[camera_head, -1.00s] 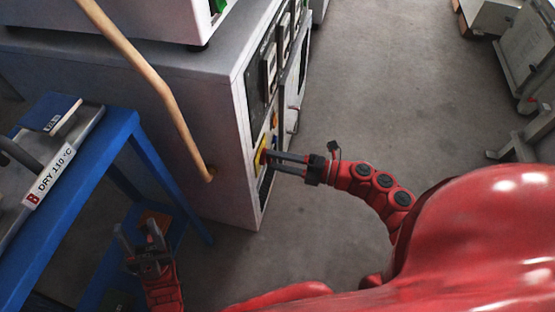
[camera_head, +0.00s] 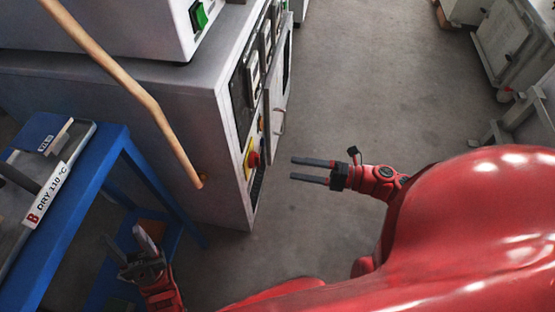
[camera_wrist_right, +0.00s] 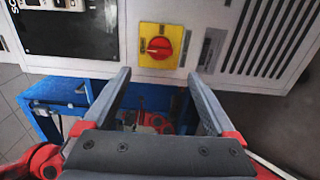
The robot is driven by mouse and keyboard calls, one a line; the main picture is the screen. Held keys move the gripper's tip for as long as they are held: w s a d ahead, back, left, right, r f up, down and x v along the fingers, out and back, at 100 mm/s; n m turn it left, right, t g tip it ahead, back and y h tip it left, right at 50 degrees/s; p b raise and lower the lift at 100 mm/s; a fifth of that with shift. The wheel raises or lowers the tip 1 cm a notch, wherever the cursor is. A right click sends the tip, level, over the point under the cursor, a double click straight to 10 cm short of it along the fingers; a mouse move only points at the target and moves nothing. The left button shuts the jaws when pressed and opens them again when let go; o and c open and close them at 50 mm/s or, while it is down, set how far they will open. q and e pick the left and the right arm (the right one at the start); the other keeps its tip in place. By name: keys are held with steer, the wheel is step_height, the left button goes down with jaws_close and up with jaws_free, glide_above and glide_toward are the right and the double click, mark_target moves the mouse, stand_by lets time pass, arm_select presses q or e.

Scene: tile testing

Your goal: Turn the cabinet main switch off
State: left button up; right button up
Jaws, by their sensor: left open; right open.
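The main switch is a red rotary knob on a yellow plate (camera_head: 251,159) on the front of the grey cabinet (camera_head: 222,150). In the right wrist view the knob (camera_wrist_right: 160,47) shows unobstructed, and its grip bar looks roughly horizontal. My right gripper (camera_head: 292,169) is open and empty, its fingers pointing at the cabinet front, a gap away from the switch. In the right wrist view its two fingers (camera_wrist_right: 158,75) are spread, with the switch beyond and between them. My left gripper (camera_head: 133,248) is open and empty, low beside the blue table.
A blue table (camera_head: 95,185) with a tray and a "DRY 110 °C" label stands at left. A wooden pole (camera_head: 130,85) slants in front of the cabinet side. Ventilation slots (camera_wrist_right: 270,38) lie right of the switch.

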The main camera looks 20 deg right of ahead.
steer(key=p+v, duration=0.1)
steer(key=v, duration=0.6)
steer(key=shift+s+d, duration=0.2)
steer(key=shift+d, duration=0.15)
